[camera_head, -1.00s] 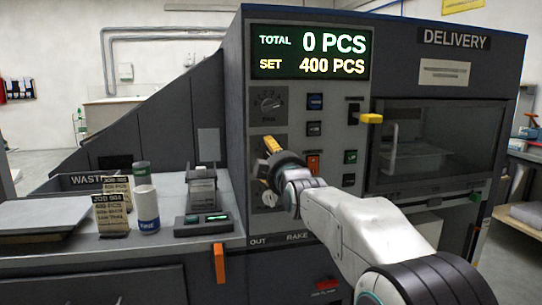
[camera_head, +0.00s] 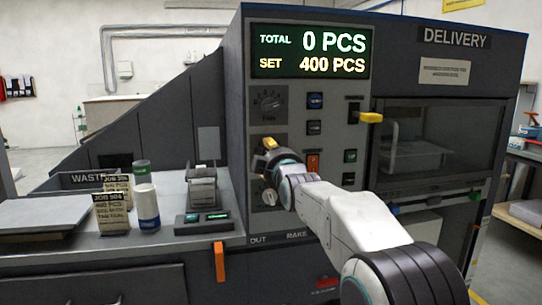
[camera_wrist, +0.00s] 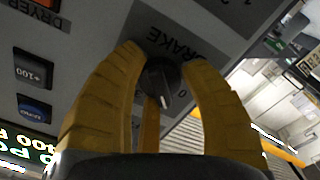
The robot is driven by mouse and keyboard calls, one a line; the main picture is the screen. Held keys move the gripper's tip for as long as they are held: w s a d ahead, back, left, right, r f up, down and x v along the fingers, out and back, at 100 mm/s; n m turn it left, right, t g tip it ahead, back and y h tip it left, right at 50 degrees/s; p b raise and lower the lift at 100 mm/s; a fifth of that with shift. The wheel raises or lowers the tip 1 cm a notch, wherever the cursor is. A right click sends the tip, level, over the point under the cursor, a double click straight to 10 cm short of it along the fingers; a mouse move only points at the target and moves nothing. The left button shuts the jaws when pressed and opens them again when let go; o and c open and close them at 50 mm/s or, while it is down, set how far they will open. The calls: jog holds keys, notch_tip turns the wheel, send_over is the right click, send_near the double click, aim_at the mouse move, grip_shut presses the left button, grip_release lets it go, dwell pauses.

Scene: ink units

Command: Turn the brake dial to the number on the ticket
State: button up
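The brake dial (camera_wrist: 162,82) is a dark round knob with a pale pointer mark on a plate lettered BRAKE in the wrist view. My gripper (camera_wrist: 158,50) has its yellow fingers apart, one on each side of the dial; a firm grip is not visible. In the head view my gripper (camera_head: 268,146) is at the panel and hides most of this dial. The job ticket (camera_head: 112,213), a tan card reading JOB 504 and 400 PCS, stands on the left counter; its lower lines are too small to read. A similar card (camera_head: 118,184) stands behind it.
The fan dial (camera_head: 268,101) is above and another dial (camera_head: 266,192) below my gripper. Several buttons and a yellow-handled lever (camera_head: 370,117) are to the right. A display (camera_head: 310,53) reads TOTAL 0, SET 400. A white bottle (camera_head: 147,208) stands on the counter.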

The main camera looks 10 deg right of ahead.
jog(key=c, duration=0.7)
jog(key=shift+f+m, duration=0.1)
jog(key=shift+m, duration=0.2)
jog(key=shift+m+b, duration=0.55)
jog(key=shift+m, duration=0.35)
jog(key=shift+m+b, duration=0.5)
jog(key=shift+m, duration=1.1)
jog(key=o, duration=0.9)
jog(key=shift+f, duration=0.1)
jog(key=o, duration=0.3)
